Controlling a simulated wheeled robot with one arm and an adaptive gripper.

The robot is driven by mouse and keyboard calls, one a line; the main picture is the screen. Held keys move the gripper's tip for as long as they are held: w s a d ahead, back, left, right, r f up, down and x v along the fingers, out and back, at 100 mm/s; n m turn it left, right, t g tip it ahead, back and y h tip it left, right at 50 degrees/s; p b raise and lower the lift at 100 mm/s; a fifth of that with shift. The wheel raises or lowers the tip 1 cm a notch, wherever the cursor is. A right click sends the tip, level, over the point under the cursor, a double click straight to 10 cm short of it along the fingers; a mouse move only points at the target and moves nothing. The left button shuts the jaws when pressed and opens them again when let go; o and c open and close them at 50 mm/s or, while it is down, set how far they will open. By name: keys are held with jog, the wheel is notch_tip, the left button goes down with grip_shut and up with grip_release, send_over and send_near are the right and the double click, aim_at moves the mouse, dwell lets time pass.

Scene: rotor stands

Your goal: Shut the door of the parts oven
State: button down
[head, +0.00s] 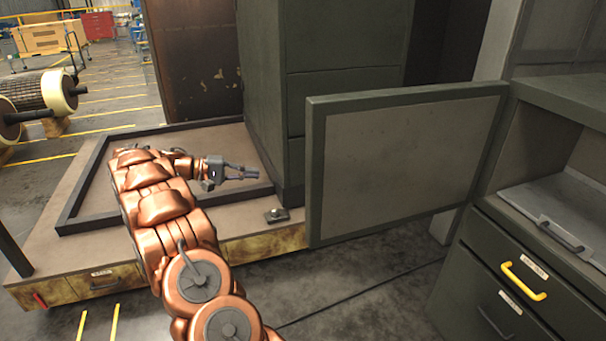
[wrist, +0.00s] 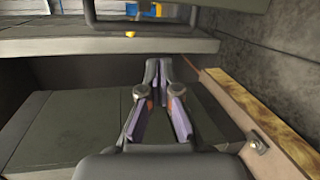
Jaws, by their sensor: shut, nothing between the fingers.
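The oven door (head: 405,160) is a flat panel with a dark green frame and a grey inner face. It stands open in the head view, swung out leftward from the green cabinet (head: 468,240) at the right, where its right edge meets the body. Its free edge is at the left. The cabinet's recess shows open, with a grey, handled tray or plate (head: 560,205) inside. My gripper (head: 252,172) is left of the door's free edge, apart from it, over the low platform. Its fingers are together and empty, also in the wrist view (wrist: 158,68). The door's outer face is hidden.
A low platform (head: 75,248) with a dark raised frame lies under my arm. A tall green cabinet (head: 345,45) stands behind the door. A small metal block (head: 277,214) sits on the platform's corner. Drawers with a yellow handle (head: 523,281) are below the recess.

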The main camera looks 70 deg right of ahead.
jog(key=d+m+g, duration=0.1)
jog(key=s+d+m+g, duration=0.1)
jog(key=d, duration=0.1)
jog(key=s+d+m, duration=0.1)
jog(key=shift+d+f+g, duration=0.35)
jog(key=shift+d+g, duration=0.05)
jog(key=shift+d, duration=0.1)
jog(key=s+d+p, duration=0.1)
jog(key=s+p, duration=0.1)
jog(key=s, duration=0.9)
jog(key=shift+s+d+p, duration=0.15)
jog(key=shift+d+p, duration=0.1)
jog(key=shift+p, duration=0.05)
jog(key=shift+a, duration=0.1)
dwell(0.5)
